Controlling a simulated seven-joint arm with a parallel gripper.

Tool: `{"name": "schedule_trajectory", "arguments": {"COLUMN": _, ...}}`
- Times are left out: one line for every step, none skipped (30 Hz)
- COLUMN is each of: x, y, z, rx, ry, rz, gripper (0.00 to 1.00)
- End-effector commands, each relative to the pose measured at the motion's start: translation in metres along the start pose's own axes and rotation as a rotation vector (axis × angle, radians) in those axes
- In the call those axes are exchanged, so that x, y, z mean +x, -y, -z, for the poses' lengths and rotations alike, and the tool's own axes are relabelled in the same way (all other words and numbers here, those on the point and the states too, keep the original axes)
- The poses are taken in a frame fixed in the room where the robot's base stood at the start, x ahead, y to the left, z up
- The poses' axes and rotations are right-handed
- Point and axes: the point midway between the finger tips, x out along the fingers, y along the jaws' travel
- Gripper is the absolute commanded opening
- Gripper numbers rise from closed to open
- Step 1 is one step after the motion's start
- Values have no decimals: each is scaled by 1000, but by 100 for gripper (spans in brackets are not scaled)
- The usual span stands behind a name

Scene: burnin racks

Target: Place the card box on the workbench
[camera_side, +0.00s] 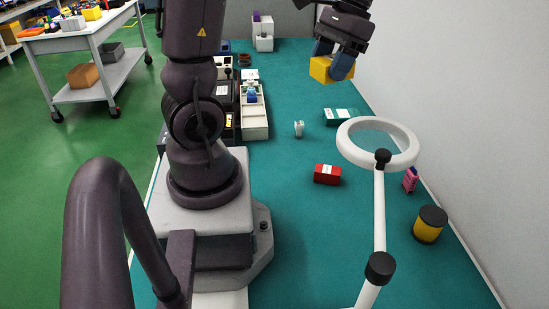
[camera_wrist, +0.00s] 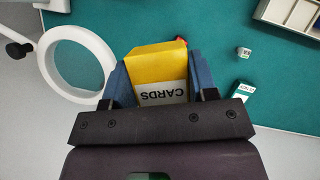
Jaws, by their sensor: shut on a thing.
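The card box is a yellow box (camera_wrist: 157,64) with a white label reading "CARDS". My gripper (camera_wrist: 160,82) is shut on it, with a blue finger on each side. In the side view the yellow box (camera_side: 320,69) hangs from my gripper (camera_side: 335,62) near the back right, above the workbench. The workbench top (camera_side: 290,220) is teal and lies below the box. The underside of the box and its gap to the bench are hard to judge.
A ring magnifier (camera_side: 358,128) stands at the right. A red box (camera_side: 327,174), a green box (camera_side: 341,114), a small white item (camera_side: 298,129), a pink item (camera_side: 410,179) and a yellow-black cylinder (camera_side: 430,224) are on the bench. Trays (camera_side: 254,120) stand left; a wall bounds the right.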

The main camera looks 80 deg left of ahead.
Motion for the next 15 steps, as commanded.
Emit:
{"name": "schedule_trajectory", "arguments": {"x": 6, "y": 15, "z": -15, "rx": -35, "ry": -2, "rz": -16, "gripper": 25}}
{"name": "schedule_trajectory", "arguments": {"x": 10, "y": 22, "z": -21, "rx": -49, "ry": -2, "rz": -21, "gripper": 25}}
{"name": "schedule_trajectory", "arguments": {"x": 15, "y": 30, "z": -30, "rx": -68, "ry": -2, "rz": -29, "gripper": 25}}
{"name": "schedule_trajectory", "arguments": {"x": 18, "y": 35, "z": -36, "rx": -80, "ry": -2, "rz": -34, "gripper": 25}}
{"name": "schedule_trajectory", "arguments": {"x": 22, "y": 39, "z": -43, "rx": -92, "ry": -1, "rz": -40, "gripper": 25}}
{"name": "schedule_trajectory", "arguments": {"x": 26, "y": 45, "z": -50, "rx": -107, "ry": -1, "rz": -45, "gripper": 25}}
{"name": "schedule_trajectory", "arguments": {"x": 29, "y": 48, "z": -56, "rx": -117, "ry": -1, "rz": -49, "gripper": 25}}
{"name": "schedule_trajectory", "arguments": {"x": 33, "y": 51, "z": -61, "rx": -128, "ry": -2, "rz": -53, "gripper": 25}}
{"name": "schedule_trajectory", "arguments": {"x": 37, "y": 55, "z": -68, "rx": -141, "ry": -1, "rz": -59, "gripper": 25}}
{"name": "schedule_trajectory", "arguments": {"x": 40, "y": 58, "z": -73, "rx": -152, "ry": -2, "rz": -63, "gripper": 25}}
{"name": "schedule_trajectory", "arguments": {"x": 44, "y": 60, "z": -78, "rx": -161, "ry": 0, "rz": -67, "gripper": 25}}
{"name": "schedule_trajectory", "arguments": {"x": 48, "y": 63, "z": -85, "rx": -173, "ry": -1, "rz": -72, "gripper": 25}}
{"name": "schedule_trajectory", "arguments": {"x": 51, "y": 64, "z": -90, "rx": -181, "ry": -1, "rz": -76, "gripper": 25}}
{"name": "schedule_trajectory", "arguments": {"x": 54, "y": 66, "z": -94, "rx": -190, "ry": -1, "rz": -80, "gripper": 25}}
{"name": "schedule_trajectory", "arguments": {"x": 59, "y": 68, "z": -100, "rx": -202, "ry": -2, "rz": -84, "gripper": 25}}
